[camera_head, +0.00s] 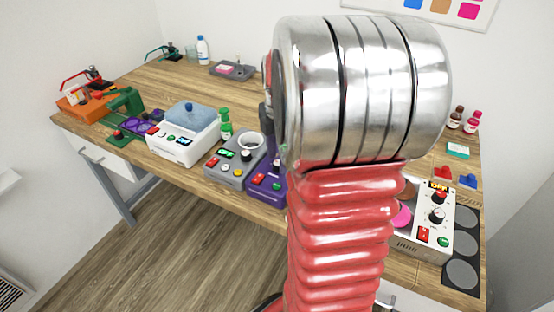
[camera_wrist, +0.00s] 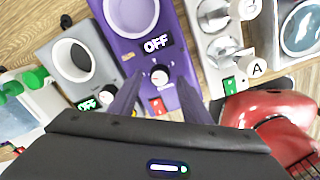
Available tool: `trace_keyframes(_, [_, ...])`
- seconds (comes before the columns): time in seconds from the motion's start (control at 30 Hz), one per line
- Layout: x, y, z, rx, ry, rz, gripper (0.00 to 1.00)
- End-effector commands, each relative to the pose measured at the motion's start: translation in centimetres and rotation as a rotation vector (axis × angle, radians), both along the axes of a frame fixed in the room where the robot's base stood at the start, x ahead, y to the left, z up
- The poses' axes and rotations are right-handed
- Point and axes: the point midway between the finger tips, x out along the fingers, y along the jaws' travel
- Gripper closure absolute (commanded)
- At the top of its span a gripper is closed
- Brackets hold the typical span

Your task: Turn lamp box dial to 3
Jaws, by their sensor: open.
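No box here is clearly marked as the lamp box. In the wrist view a purple box (camera_wrist: 124,48) has an OFF display (camera_wrist: 157,44), a white dial (camera_wrist: 160,75) with a red mark, and a red switch (camera_wrist: 157,106). Its number marks are too small to read. My gripper (camera_wrist: 160,82) is open, its two dark fingers on either side of this dial; I cannot tell whether they touch it. In the head view the purple box (camera_head: 264,186) is partly behind my arm, which hides my gripper. A white box (camera_head: 426,222) there also has a display and dials.
A grey box (camera_wrist: 75,62) with a round opening, display and dial stands left of the purple box. A pale machine (camera_wrist: 212,50) with a green switch stands right. A white box with a blue top (camera_head: 190,130) is further left. The wooden table (camera_head: 150,80) has free room behind.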

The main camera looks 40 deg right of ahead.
Motion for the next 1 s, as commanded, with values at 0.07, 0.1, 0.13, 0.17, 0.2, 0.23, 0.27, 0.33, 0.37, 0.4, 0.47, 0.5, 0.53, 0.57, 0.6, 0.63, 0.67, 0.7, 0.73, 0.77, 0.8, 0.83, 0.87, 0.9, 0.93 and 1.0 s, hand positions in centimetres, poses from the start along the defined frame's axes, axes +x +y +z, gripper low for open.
trace_keyframes(0.07, [-0.02,0.06,-0.72,0.001,0.002,0.000,0.56])
trace_keyframes(0.1, [0.00,0.04,-0.92,0.001,0.001,0.000,0.56])
trace_keyframes(0.13, [0.01,0.04,-1.03,0.000,0.000,0.000,0.56])
trace_keyframes(0.17, [0.02,0.04,-1.12,0.000,0.000,0.000,0.56])
trace_keyframes(0.2, [0.03,0.04,-1.18,0.000,0.000,0.000,0.56])
trace_keyframes(0.23, [0.03,0.04,-1.21,0.000,0.000,0.001,0.56])
trace_keyframes(0.27, [0.03,0.04,-1.22,0.000,0.000,0.001,0.56])
trace_keyframes(0.33, [0.04,0.03,-1.21,0.000,0.000,0.001,0.56])
trace_keyframes(0.37, [0.04,0.03,-1.20,0.000,0.000,0.001,0.56])
trace_keyframes(0.4, [0.04,0.03,-1.20,0.000,0.000,0.001,0.56])
trace_keyframes(0.47, [0.04,0.04,-1.20,0.000,0.000,0.001,0.58])
trace_keyframes(0.5, [0.04,0.04,-1.19,0.000,0.000,0.001,0.61])
trace_keyframes(0.53, [0.04,0.04,-1.19,0.000,0.000,0.001,0.63])
trace_keyframes(0.57, [0.04,0.04,-1.19,0.000,0.000,0.001,0.65])
trace_keyframes(0.6, [0.04,0.04,-1.19,0.000,0.000,0.001,0.68])
trace_keyframes(0.63, [0.04,0.05,-1.19,0.000,0.000,0.001,0.70])
trace_keyframes(0.67, [0.04,0.05,-1.19,0.000,0.000,0.001,0.72])
trace_keyframes(0.7, [0.04,0.05,-1.18,0.000,0.000,0.001,0.75])
trace_keyframes(0.73, [0.04,0.05,-1.18,0.000,0.000,0.001,0.77])
trace_keyframes(0.77, [0.04,0.05,-1.18,0.000,0.000,0.001,0.79])
trace_keyframes(0.8, [0.04,0.05,-1.18,0.000,0.000,0.001,0.82])
trace_keyframes(0.83, [0.04,0.06,-1.18,0.000,0.000,0.001,0.84])
trace_keyframes(0.87, [0.03,0.06,-1.18,0.000,0.000,0.001,0.86])
trace_keyframes(0.9, [0.03,0.06,-1.18,0.000,0.000,0.001,0.89])
trace_keyframes(0.93, [0.03,0.06,-1.18,0.000,0.000,0.001,0.91])
trace_keyframes(1.0, [0.03,0.06,-1.18,0.000,0.001,0.001,0.96])
